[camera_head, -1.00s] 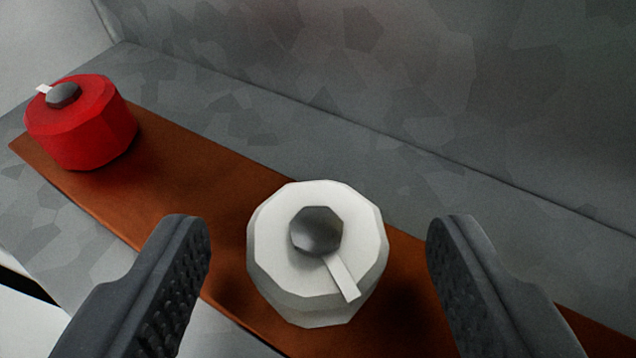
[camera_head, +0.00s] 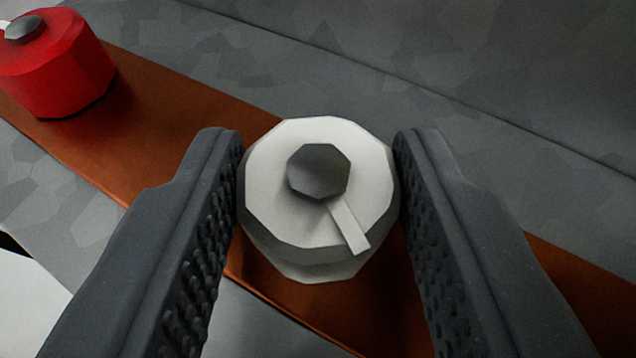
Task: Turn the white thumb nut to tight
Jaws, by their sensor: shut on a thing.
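The white thumb nut (camera_head: 275,205) is a faceted knob in the middle of the view, with a dark grey stud end at its centre. A pale pointer strip on its top points down and to the right. My gripper (camera_head: 318,190) is shut on the nut, one dark ridged finger against its left side and the other against its right side. The lower part of the nut's far side is hidden.
A red knob (camera_head: 62,70) of similar shape stands at the upper left on the same orange-brown strip (camera_head: 170,110). Grey mottled metal lies around the strip, and a grey wall (camera_head: 480,50) rises behind it. The space between the two knobs is clear.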

